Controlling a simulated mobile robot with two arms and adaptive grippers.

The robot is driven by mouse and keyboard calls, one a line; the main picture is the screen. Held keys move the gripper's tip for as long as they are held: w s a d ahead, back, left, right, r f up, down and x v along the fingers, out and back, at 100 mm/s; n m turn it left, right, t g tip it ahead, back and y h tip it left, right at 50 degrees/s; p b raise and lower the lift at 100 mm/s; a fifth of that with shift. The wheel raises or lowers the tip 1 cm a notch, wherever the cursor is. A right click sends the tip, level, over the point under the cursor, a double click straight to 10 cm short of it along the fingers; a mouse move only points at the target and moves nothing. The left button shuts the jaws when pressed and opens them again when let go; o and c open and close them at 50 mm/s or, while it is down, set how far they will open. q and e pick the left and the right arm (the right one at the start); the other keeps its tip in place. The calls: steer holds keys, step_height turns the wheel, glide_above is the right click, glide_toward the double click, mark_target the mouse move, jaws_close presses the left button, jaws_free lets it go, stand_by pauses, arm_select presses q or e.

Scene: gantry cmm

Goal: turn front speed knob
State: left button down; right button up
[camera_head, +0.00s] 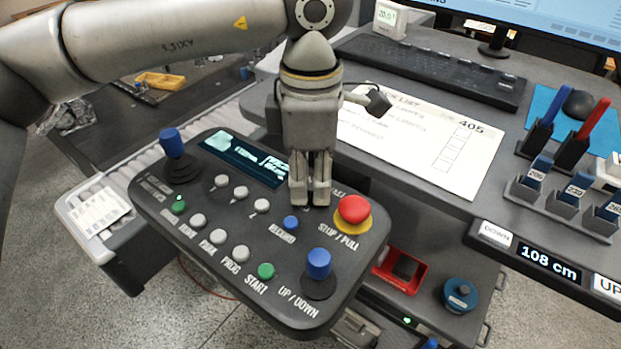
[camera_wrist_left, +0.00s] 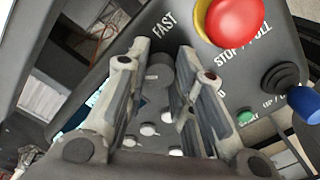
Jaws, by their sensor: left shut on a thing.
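The control panel (camera_head: 215,225) is a dark grey pendant with a lit screen, buttons and two blue-topped joysticks. My left gripper (camera_head: 310,198) points down onto the panel, between the screen and the red stop button (camera_head: 355,209). It is shut on the front speed knob, which its fingers hide in the head view. In the left wrist view the knob (camera_wrist_left: 160,72) shows as a small grey cylinder between the fingers, beside the word FAST. The knob's pointer mark cannot be made out. My right gripper is in neither view.
A blue joystick (camera_head: 319,264) and a blue button (camera_head: 291,223) stand close to the gripper. Behind are a desk with a keyboard (camera_head: 433,68), a checklist sheet (camera_head: 425,143) and a monitor. A bin rack (camera_head: 560,205) stands at the right.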

mark_target(312, 184)
arm_select(q)
steer(key=c, duration=1.2)
jaws_free()
steer(key=shift+r, duration=0.3)
step_height(312, 184, up, 12)
steer(key=shift+f, duration=0.25)
